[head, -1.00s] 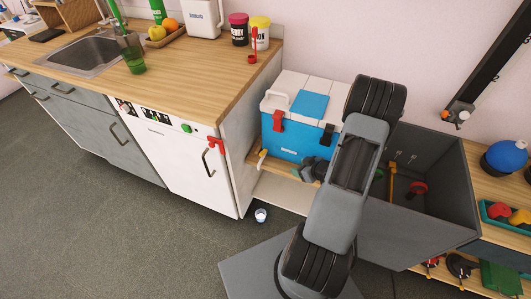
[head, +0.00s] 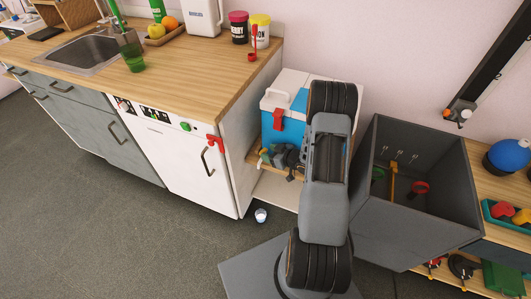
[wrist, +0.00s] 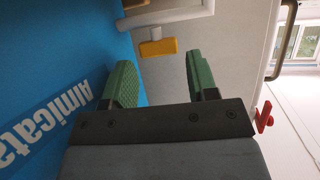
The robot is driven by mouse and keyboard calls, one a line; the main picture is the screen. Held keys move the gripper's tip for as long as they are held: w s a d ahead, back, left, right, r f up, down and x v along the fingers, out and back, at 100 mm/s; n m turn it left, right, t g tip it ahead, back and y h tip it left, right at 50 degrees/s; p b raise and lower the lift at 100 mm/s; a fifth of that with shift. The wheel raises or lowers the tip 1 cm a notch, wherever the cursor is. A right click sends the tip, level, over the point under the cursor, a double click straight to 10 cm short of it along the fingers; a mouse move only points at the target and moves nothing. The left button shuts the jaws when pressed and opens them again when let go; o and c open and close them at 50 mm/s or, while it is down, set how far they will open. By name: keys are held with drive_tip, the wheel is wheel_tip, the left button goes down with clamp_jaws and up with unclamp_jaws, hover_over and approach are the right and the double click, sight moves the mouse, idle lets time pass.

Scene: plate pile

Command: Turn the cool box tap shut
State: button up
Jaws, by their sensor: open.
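The blue cool box (head: 292,130) with a white lid stands on a low wooden shelf, partly hidden behind my arm. Its blue side also shows in the wrist view (wrist: 50,85). The tap's yellow handle (wrist: 158,47) shows at the top of the wrist view, beside a white pipe-like part. My gripper (wrist: 160,82) has two green fingers spread apart with nothing between them. The yellow handle lies beyond the fingertips, roughly in line with the gap, and appears apart from them. In the head view, my gripper (head: 266,156) is small at the box's lower left.
A white cabinet (head: 185,165) with a red hook-like part stands close on the left. A small cup (head: 260,215) is on the floor below. A deep grey bin (head: 420,190) is on the right. A wooden counter (head: 190,75) runs at left.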

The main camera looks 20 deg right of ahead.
drive_tip(key=shift+x, duration=1.2)
drive_tip(key=shift+c, duration=0.5)
drive_tip(key=c, duration=0.4)
drive_tip(key=shift+a, duration=0.1)
drive_tip(key=shift+c, duration=0.7)
